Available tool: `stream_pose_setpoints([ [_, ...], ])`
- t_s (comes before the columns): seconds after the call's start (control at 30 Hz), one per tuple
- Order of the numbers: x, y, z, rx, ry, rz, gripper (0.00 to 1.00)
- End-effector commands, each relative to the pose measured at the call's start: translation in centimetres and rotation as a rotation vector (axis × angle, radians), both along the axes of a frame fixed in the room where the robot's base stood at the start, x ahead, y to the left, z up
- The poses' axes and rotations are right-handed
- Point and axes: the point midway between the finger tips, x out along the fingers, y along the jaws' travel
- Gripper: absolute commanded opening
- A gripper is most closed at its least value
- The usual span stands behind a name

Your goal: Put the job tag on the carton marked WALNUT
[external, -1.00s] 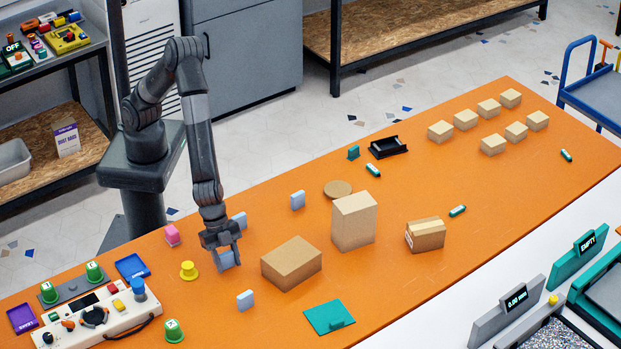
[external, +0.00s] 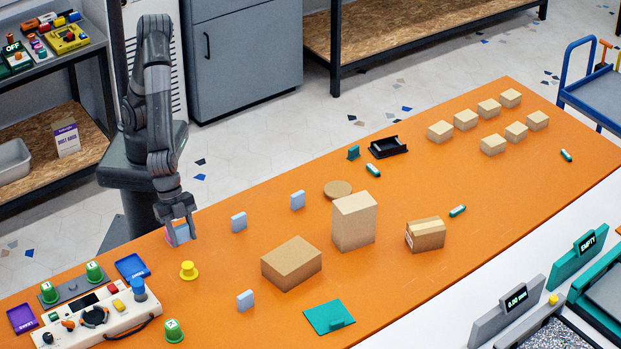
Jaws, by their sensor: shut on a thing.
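My gripper (external: 180,226) is shut on a light-blue block (external: 181,235), held near the left part of the orange table (external: 400,290). I cannot tell which thing is the job tag. A low wide carton (external: 291,263), a tall carton (external: 354,221) and a small taped carton (external: 425,234) stand mid-table. No WALNUT marking is readable; the taped carton has a pale label on its left side.
A yellow peg (external: 188,271) stands just in front of my gripper. A teal plate (external: 329,317) lies in front; several small cartons (external: 466,120) stand far right.

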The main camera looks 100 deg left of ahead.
Motion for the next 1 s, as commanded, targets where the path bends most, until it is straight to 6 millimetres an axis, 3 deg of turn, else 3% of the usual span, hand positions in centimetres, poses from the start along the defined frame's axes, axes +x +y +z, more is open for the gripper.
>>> stream_pose_setpoints([
  [0.17, 2.2, 0.0, 0.8, -0.001, -0.004, 0.053, 0.22],
  [0.27, 5.8, 0.4, 2.0, 0.001, -0.008, 0.136, 0.22],
  [0.47, 15.6, 2.8, 5.6, 0.006, -0.012, 0.372, 0.22],
  [0.7, 25.8, 8.0, 10.8, 0.007, -0.008, 0.643, 0.22],
  [0.83, 29.3, 10.5, 13.1, 0.003, -0.005, 0.744, 0.22],
  [1.0, 31.5, 12.6, 14.9, 0.000, -0.002, 0.817, 0.22],
])
